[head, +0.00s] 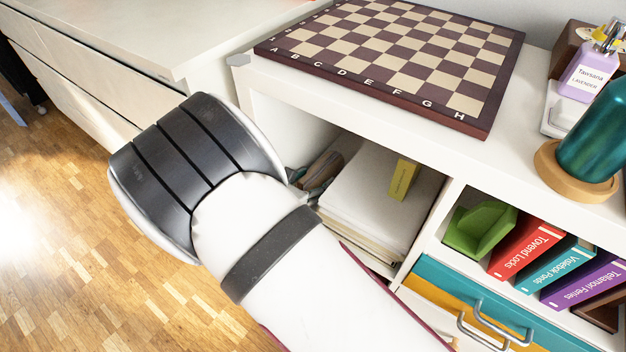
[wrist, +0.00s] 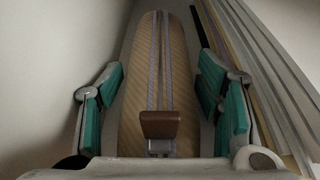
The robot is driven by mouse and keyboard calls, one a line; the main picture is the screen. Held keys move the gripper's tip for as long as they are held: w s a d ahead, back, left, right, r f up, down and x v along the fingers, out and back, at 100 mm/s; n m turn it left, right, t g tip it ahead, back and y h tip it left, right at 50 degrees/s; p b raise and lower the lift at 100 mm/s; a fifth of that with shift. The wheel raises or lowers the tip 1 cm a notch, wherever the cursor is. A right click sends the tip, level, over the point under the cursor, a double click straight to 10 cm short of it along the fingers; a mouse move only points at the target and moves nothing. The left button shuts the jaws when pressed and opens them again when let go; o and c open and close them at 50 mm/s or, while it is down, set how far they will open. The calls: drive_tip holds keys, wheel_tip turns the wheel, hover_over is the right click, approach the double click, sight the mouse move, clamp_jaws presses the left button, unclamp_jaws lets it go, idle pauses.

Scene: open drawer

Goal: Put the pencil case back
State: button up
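The pencil case (wrist: 137,95) is long and tan with fine stripes, a grey zip down its middle and a brown pull tab (wrist: 160,124). It fills the centre of the wrist view, lying lengthwise away from the camera. My gripper (wrist: 160,75) is open, with one teal-padded finger on each side of the case. Narrow gaps show between the pads and its sides. In the head view my arm reaches into the upper left compartment of the white shelf (head: 380,135). There my wrist hides most of the gripper and the case.
A paper stack (head: 360,205) with a yellow tag fills the compartment's right side; its edges (wrist: 265,70) lie right of the fingers. A chessboard (head: 400,55) and a teal bottle (head: 595,140) stand on top. Books (head: 527,250) and a green container (head: 478,230) sit lower right.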

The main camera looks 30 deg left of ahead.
drive_tip(key=shift+s+r, duration=0.1)
drive_tip(key=shift+r, duration=0.05)
drive_tip(key=p+v, duration=0.4)
drive_tip(key=v, duration=0.7)
drive_tip(key=shift+s+r, duration=0.2)
drive_tip(key=shift+s, duration=0.2)
